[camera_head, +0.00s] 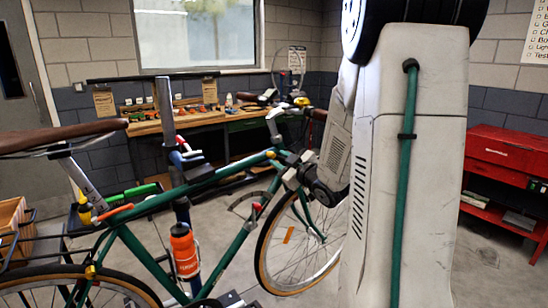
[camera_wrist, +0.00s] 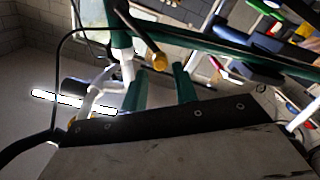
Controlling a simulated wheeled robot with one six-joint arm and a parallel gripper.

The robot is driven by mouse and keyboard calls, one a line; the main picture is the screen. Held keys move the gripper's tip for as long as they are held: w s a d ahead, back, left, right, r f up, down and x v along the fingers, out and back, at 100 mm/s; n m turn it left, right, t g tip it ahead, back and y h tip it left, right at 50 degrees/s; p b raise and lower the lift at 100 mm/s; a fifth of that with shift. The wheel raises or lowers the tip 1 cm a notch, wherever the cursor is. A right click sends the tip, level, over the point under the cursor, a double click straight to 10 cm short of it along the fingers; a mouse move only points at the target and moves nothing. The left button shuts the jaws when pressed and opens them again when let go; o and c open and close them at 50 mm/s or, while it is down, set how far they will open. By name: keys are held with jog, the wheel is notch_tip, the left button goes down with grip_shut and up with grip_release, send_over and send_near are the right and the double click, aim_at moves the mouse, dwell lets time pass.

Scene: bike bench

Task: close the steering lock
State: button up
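A green bicycle (camera_head: 150,204) stands across the head view, its front end beside my gripper (camera_head: 284,163). The wrist view shows my gripper (camera_wrist: 162,84) with two green fingers apart and nothing visible between their tips. A dark rod with a yellow end (camera_wrist: 158,62) lies just beyond the fingers, close to the green frame tube (camera_wrist: 230,45). It may be the steering lock, but I cannot tell for sure. I cannot tell whether a finger touches it. In the head view the lock is not clearly visible; my gripper and arm cover part of the bike's front.
An orange bottle (camera_head: 185,252) is on the bike frame. A wooden workbench (camera_head: 190,120) with small tools stands behind the bike. A red cabinet (camera_head: 500,155) is at the right. Open floor (camera_head: 485,265) lies in front of the cabinet.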

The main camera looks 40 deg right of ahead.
jog(key=shift+s+a, duration=0.1)
jog(key=shift+s, duration=0.6)
